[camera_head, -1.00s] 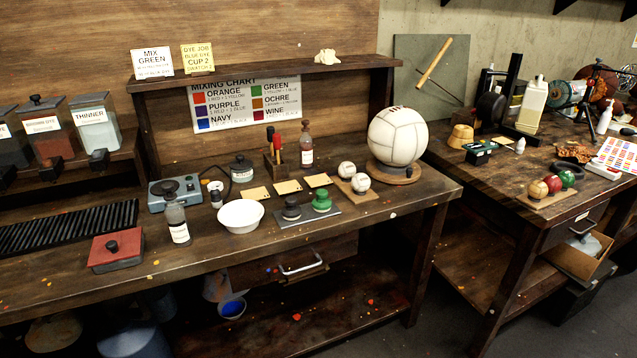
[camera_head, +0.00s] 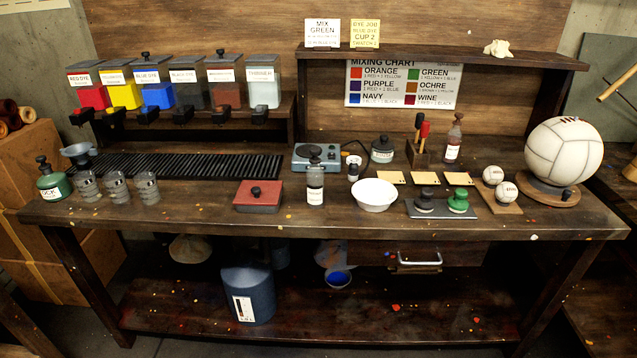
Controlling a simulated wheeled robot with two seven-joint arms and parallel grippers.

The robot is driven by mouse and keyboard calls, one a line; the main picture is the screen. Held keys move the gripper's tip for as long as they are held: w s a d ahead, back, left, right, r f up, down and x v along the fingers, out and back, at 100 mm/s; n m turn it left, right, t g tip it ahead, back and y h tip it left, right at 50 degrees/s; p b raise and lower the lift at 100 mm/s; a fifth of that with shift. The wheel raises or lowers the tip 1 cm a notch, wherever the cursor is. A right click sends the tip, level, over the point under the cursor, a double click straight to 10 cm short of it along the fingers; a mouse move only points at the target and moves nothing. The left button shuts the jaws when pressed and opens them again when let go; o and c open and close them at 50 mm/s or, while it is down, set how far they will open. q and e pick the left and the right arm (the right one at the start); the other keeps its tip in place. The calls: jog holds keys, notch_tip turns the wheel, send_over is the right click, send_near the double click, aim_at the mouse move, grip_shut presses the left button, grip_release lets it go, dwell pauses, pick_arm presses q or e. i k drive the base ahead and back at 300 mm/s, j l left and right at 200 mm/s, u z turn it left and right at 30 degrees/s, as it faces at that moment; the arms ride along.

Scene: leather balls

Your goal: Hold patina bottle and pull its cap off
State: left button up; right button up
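No bottle label can be read as patina, so I cannot tell which one it is. A reddish-brown bottle with a dark top (camera_head: 453,143) stands upright at the back, beside the holder with red-handled tools. A green bottle with a dark cap (camera_head: 52,184) stands at the bench's left end; its label is only partly readable. Neither of my grippers is in view.
The white bowl (camera_head: 374,196), a red-lidded box (camera_head: 258,197) and a hot plate (camera_head: 316,157) stand close around the grey bottle. Several dye bins (camera_head: 174,92) line the back left. The bench's front strip (camera_head: 330,222) is mostly clear.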

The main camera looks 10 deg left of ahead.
aim_at(316, 174)
jog(key=i+j+z, duration=0.25)
jog(key=j+z, duration=0.3)
jog(key=j, duration=0.15)
jog(key=i+j+z, duration=0.25)
jog(key=j, duration=0.15)
jog(key=j+z, duration=0.3)
jog(key=k+j, duration=0.05)
jog(key=j, duration=0.05)
